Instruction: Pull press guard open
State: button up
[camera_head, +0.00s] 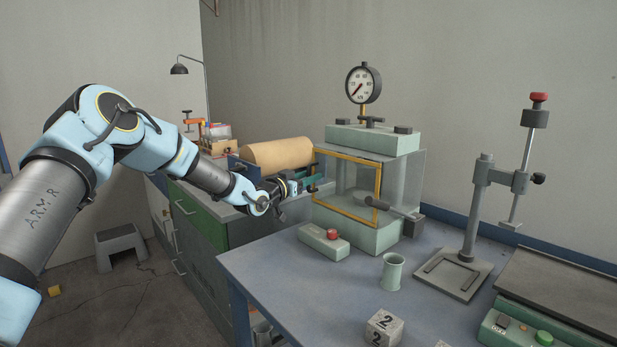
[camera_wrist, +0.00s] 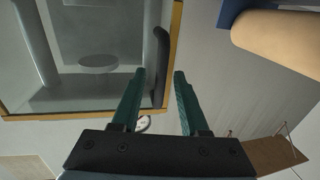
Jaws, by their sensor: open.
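The press (camera_head: 372,140) stands on the bench with a round gauge on top. Its guard (camera_head: 345,156) is a clear pane in a yellow frame across the front and looks closed. The guard also fills the upper left of the wrist view (camera_wrist: 95,116). A dark upright handle (camera_wrist: 162,50) stands by the frame's right edge there; I cannot make it out in the head view. My gripper (camera_head: 318,182) is open at the guard's left side. In the wrist view its teal fingers (camera_wrist: 160,72) appear on either side of the handle's line, with no clear contact.
A grey lever (camera_head: 385,204) sticks out before the press. A green box with a red button (camera_head: 323,240), a green cup (camera_head: 392,271) and a numbered block (camera_head: 384,327) stand in front. A tan roll (camera_head: 277,154) lies behind my gripper. A stand (camera_head: 470,210) is at right.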

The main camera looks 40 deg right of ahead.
jog(key=shift+c, duration=0.3)
grip_shut()
dwell(1.0)
